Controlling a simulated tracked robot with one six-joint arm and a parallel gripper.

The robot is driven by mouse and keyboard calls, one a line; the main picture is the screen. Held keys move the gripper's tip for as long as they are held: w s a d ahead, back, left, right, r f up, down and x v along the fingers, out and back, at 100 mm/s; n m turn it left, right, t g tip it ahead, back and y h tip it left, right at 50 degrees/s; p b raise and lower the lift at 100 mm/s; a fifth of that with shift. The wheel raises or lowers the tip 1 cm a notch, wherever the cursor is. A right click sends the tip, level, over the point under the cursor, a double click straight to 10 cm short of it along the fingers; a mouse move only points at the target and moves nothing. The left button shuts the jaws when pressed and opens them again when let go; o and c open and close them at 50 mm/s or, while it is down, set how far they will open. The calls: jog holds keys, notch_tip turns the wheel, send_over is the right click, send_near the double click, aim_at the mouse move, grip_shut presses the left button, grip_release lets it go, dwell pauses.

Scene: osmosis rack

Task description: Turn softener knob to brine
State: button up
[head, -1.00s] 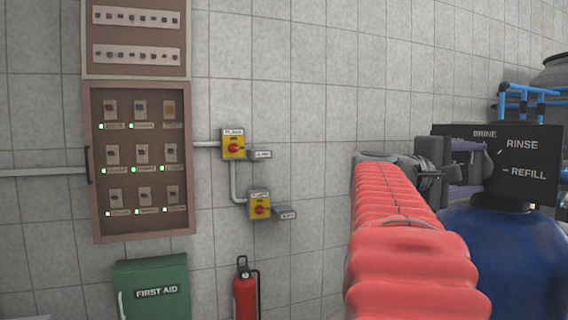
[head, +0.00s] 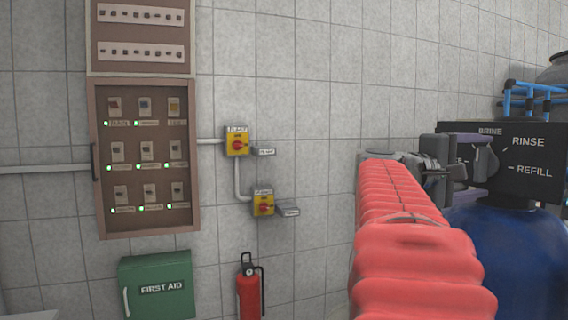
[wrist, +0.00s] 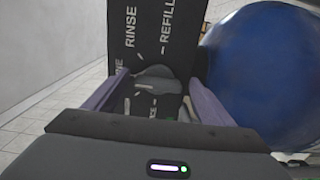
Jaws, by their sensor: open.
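The softener's black control panel (head: 530,185) is at the right of the head view, with BRINE, RINSE and REFILL labels. In the wrist view, the panel (wrist: 125,30) shows RINSE and REFILL in full and other labels partly covered. The grey knob (wrist: 158,84) sits on the panel between my purple fingers. My gripper (wrist: 158,77) is open, one finger at each side of the knob; contact cannot be told. My gripper (head: 478,160) also shows in front of the panel in the head view, covering its left part. The knob's pointing direction is unclear.
A blue tank (head: 505,255) stands below the panel and fills the right of the wrist view. Blue pipes (head: 525,97) are behind. On the tiled wall are a breaker cabinet (head: 194,160), two yellow switches, a first aid box (head: 160,300) and an extinguisher (head: 249,292).

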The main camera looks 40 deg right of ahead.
jog(key=v, duration=1.3)
jog(key=shift+a, duration=0.35)
jog(key=shift+w, duration=0.1)
jog(key=w+a+f+n+t+y, duration=0.1)
jog(key=w+f+t+y, duration=0.15)
jog(key=f, duration=0.55)
jog(key=w+a+f+t+y, duration=0.1)
jog(key=w+f+t, duration=0.15)
jog(key=f, duration=0.45)
jog(key=w+a+f+n+t+y, duration=0.1)
jog(key=w+a+f+t+y, duration=0.4)
jog(key=a+f, duration=0.65)
jog(key=w+a+f+n+t+y, duration=0.1)
jog(key=a+f+y, duration=0.3)
jog(key=a, duration=1)
jog(key=w+a+f+n+t+y, duration=0.1)
jog(key=a+f+y, duration=0.3)
jog(key=a+f, duration=0.6)
jog(key=a+t, duration=0.1)
jog(key=a, duration=0.3)
jog(key=shift+w+n, duration=0.3)
jog(key=shift+n, duration=0.1)
